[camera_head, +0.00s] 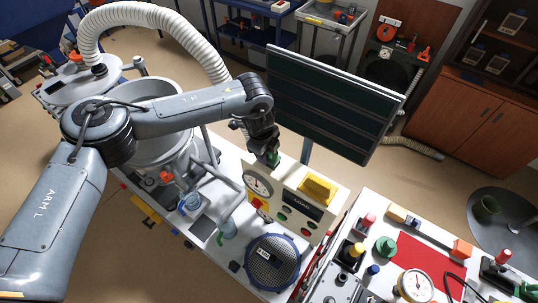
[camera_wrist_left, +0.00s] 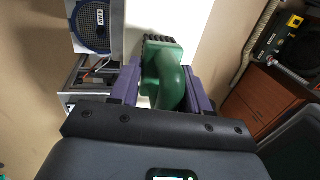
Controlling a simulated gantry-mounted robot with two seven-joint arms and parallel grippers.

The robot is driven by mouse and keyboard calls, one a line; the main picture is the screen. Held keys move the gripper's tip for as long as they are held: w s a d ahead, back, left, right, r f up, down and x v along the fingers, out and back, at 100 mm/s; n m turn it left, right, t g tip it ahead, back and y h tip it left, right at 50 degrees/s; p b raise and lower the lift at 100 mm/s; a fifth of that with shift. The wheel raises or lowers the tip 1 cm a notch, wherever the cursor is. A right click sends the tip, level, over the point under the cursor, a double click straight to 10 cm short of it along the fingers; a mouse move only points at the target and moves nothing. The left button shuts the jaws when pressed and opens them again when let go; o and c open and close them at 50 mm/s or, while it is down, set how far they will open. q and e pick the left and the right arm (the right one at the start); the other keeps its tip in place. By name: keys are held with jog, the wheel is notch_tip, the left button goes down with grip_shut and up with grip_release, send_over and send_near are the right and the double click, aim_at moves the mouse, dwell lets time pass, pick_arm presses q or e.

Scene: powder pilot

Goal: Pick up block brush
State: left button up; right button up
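The block brush (camera_wrist_left: 170,75) has a curved green handle and a black bristled block, seen in the left wrist view. My left gripper (camera_wrist_left: 165,88) has its two purple fingers against both sides of the green handle with no clear gap. In the head view the gripper (camera_head: 268,152) points down at the back left end of the white panel box, and a bit of the green brush (camera_head: 274,159) shows under it. The bristles are hidden there, and I cannot tell whether the brush touches the box. My right gripper is not in view.
The white panel box (camera_head: 257,208) carries a gauge, buttons and a yellow block (camera_head: 317,190). A blue-rimmed sieve (camera_head: 272,262) lies in front. A dark board (camera_head: 330,100) stands behind. A steel vessel (camera_head: 160,150) is on the left, a cluttered table (camera_head: 370,210) on the right.

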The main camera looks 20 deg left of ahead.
pick_arm(q)
jog(key=c, duration=0.4)
jog(key=shift+o, duration=0.2)
jog(key=shift+r+b, duration=0.4)
jog(key=shift+r, duration=0.35)
notch_tip(320, 180, up, 3)
jog(key=shift+f+b, duration=0.2)
jog(key=shift+b, duration=0.45)
jog(key=s+d+r, duration=0.1)
jog(key=d+r, duration=0.1)
jog(key=d, duration=0.1)
jog(key=s+d+r+b, duration=0.1)
jog(key=d+r, duration=0.1)
jog(key=d, duration=0.2)
jog(key=s+d+r+b, duration=0.1)
jog(key=d+r, duration=0.2)
jog(key=d, duration=0.1)
jog(key=shift+d, duration=0.15)
